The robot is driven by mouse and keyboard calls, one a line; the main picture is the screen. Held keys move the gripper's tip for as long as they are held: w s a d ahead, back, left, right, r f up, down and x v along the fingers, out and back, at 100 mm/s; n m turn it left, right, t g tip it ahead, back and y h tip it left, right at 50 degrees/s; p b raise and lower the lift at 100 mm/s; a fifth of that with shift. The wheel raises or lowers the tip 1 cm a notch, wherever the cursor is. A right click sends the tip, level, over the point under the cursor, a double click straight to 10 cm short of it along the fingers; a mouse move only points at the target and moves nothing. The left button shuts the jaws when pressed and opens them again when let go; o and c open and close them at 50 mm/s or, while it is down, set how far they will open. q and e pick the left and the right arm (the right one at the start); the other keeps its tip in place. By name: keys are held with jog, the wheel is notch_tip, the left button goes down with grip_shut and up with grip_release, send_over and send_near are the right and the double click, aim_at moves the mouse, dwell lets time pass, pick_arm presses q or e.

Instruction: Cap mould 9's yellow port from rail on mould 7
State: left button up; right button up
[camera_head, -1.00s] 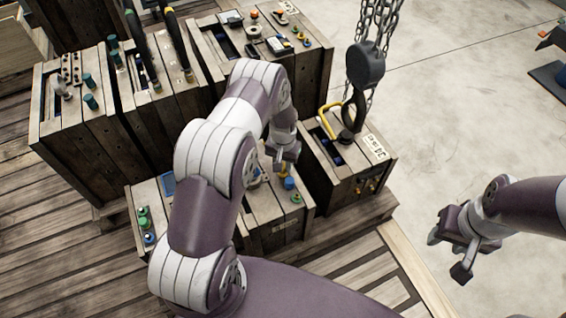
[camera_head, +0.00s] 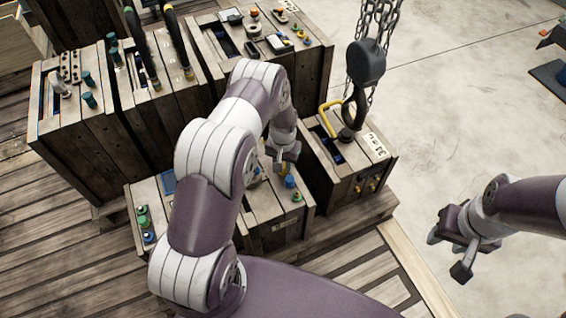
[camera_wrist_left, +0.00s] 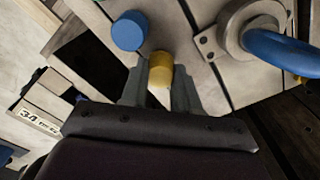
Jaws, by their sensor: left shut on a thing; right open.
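My left gripper (camera_wrist_left: 160,85) is shut on a yellow cap (camera_wrist_left: 161,66) over a wooden mould top in the left wrist view. I cannot tell whether the cap is clear of the surface beneath it. A blue cap (camera_wrist_left: 128,30) stands close beside it, to the left. In the head view my left gripper (camera_head: 285,160) is low over the front mould (camera_head: 262,205), and the blue cap (camera_head: 290,181) shows just below it; my arm hides part of that mould. My right gripper (camera_head: 456,245) is open and empty over the floor at right. I cannot read which mould is 7 or 9.
A chain hook (camera_head: 366,65) hangs over the right mould (camera_head: 340,180), which has a yellow handle (camera_head: 328,106). More moulds (camera_head: 80,130) with hoses and fittings stand behind and left. Green caps (camera_head: 142,212) sit on the front mould's left end.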

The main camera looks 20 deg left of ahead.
pick_arm(q)
jog(key=shift+f, duration=0.15)
jog(key=o, duration=1.1)
notch_tip(320, 180, up, 13)
jog(key=p, duration=0.3)
jog(key=shift+f, duration=0.1)
jog(key=shift+f, duration=0.1)
